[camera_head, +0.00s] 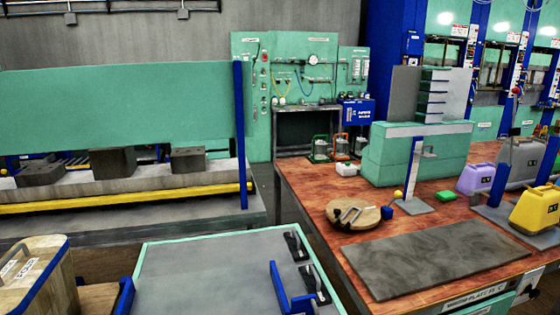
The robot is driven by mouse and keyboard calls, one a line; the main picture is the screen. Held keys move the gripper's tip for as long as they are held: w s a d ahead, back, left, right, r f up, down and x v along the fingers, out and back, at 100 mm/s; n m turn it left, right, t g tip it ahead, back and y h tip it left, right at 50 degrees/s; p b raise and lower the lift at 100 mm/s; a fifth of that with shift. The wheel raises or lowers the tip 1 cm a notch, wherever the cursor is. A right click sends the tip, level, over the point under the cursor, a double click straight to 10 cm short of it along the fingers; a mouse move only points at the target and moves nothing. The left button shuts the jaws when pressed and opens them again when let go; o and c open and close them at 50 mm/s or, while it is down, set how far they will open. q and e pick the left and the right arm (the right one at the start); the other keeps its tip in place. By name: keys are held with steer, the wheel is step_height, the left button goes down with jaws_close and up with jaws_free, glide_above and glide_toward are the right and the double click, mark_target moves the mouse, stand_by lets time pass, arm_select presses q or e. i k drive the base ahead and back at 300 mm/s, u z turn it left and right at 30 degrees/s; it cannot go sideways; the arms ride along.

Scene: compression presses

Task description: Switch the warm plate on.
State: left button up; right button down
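A flat dark grey plate (432,258) lies on the front of the reddish-brown table (306,192) at the right. I take it to be the warm plate. A label strip (478,297) on the table's front edge below it seems to read "plate" with a number, too small to read surely. At the right end of that edge is a pale panel (528,284) with a dark mark, cut by the frame. I cannot tell whether it holds a switch, or whether the plate is on. Neither of my grippers shows.
A round wooden board (356,216) with metal tools lies behind the plate. A green-rimmed grey surface (215,270) with black fittings is front centre.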

mark_target(534, 293)
steer(key=z, duration=1.85)
steer(key=k, duration=0.4)
steer(key=z, duration=1.4)
steer(key=i, duration=3.5)
steer(key=u, duration=1)
steer(key=i, duration=0.85)
steer(key=u, duration=0.85)
